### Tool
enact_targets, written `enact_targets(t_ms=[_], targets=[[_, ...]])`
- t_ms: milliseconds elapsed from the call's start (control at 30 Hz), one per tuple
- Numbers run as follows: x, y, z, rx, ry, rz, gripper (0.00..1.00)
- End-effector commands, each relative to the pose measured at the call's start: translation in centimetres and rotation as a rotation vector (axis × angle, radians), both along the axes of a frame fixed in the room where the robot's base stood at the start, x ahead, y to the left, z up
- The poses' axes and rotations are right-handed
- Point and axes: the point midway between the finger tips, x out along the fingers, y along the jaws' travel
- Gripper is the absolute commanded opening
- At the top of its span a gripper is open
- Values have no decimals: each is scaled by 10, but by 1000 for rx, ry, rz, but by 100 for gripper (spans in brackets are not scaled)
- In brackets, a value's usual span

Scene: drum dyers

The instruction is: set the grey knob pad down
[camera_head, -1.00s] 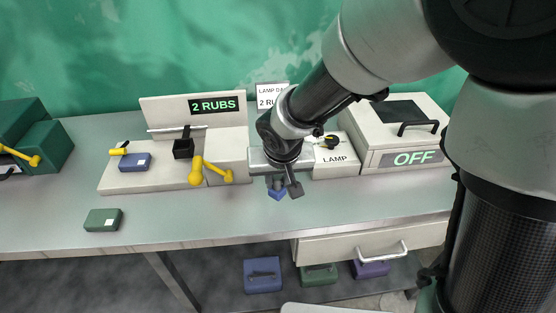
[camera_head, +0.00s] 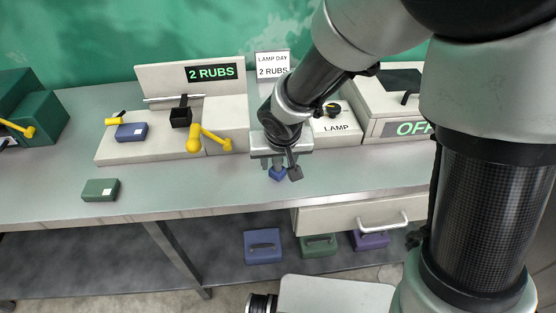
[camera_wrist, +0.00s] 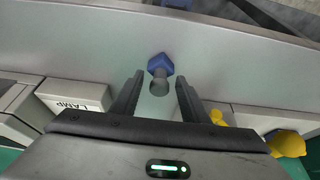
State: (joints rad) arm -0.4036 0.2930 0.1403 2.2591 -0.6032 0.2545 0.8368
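The grey knob pad has a blue block-like base and a round grey knob. In the wrist view the pad (camera_wrist: 160,66) lies between and just past my two dark fingers. A gap shows on each side of the knob, so my gripper (camera_wrist: 158,88) is open around it without squeezing. In the head view the blue base of the pad (camera_head: 277,174) shows under my gripper (camera_head: 284,168), over the front part of the grey worktop (camera_head: 230,180). It appears to stand on the worktop, but the contact is too small to see clearly.
A lamp box (camera_head: 335,128) and a white box reading OFF (camera_head: 395,130) stand behind to the right. A rubbing machine (camera_head: 120,150) with yellow levers stands left. A green block (camera_head: 101,190) lies front left. The worktop between is clear.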

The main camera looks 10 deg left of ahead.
Motion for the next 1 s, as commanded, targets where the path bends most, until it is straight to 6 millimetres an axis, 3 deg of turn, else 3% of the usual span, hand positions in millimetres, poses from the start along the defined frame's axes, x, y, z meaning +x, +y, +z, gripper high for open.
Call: enact_targets(t_ms=[367,700,1000], targets=[[-1,0,11,1,-2,-1,41],[-27,-8,78,2,-5,-3,41],[-43,-12,112,0,-2,-2,41]])
